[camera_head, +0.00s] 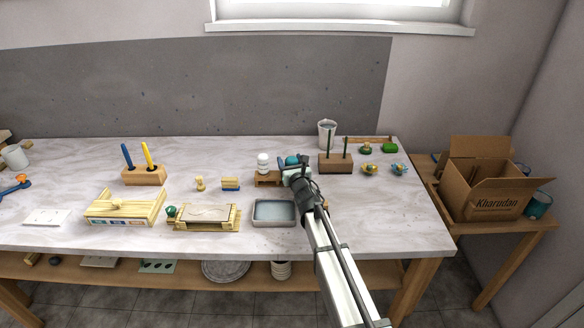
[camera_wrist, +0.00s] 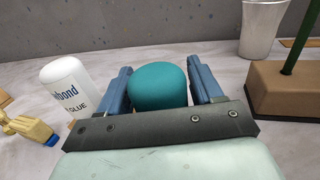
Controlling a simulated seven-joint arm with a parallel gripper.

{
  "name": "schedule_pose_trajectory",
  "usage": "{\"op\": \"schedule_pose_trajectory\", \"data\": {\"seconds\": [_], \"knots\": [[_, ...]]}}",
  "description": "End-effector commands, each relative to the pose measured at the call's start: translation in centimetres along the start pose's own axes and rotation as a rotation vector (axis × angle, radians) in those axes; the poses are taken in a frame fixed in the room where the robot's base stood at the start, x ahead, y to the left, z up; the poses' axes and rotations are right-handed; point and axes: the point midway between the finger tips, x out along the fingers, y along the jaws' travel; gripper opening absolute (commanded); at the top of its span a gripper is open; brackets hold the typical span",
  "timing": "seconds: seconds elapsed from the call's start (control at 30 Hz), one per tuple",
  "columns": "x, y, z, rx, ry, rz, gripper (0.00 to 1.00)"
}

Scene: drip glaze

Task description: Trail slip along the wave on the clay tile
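The clay tile (camera_head: 207,213) is a pale slab on a wooden board left of the blue-grey tray in the head view. A faint wavy edge or line shows on it, too small to make out well. A teal rounded bulb (camera_wrist: 158,86) shows in the wrist view and also in the head view (camera_head: 291,160), by the small wooden stand (camera_head: 266,180). My gripper (camera_wrist: 160,88) is open, its blue fingers on either side of the bulb. A slim gap shows at the right finger; contact on the left is unclear. The bulb's lower part is hidden behind my gripper.
A white glue bottle (camera_wrist: 70,88) stands close left of my gripper. A brown block with green sticks (camera_wrist: 285,90) and a metal cup (camera_wrist: 262,28) stand to the right. The tray (camera_head: 274,212) sits at the front. The right front of the table is clear.

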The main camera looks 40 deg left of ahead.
Motion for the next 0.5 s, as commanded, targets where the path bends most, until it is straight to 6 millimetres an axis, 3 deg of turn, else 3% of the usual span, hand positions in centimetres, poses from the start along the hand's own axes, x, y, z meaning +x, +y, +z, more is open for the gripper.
{"op": "schedule_pose_trajectory", "data": {"seconds": [0.5], "knots": [[-0.01, 0.00, 0.01, 0.000, 0.000, 0.000, 0.17]]}}
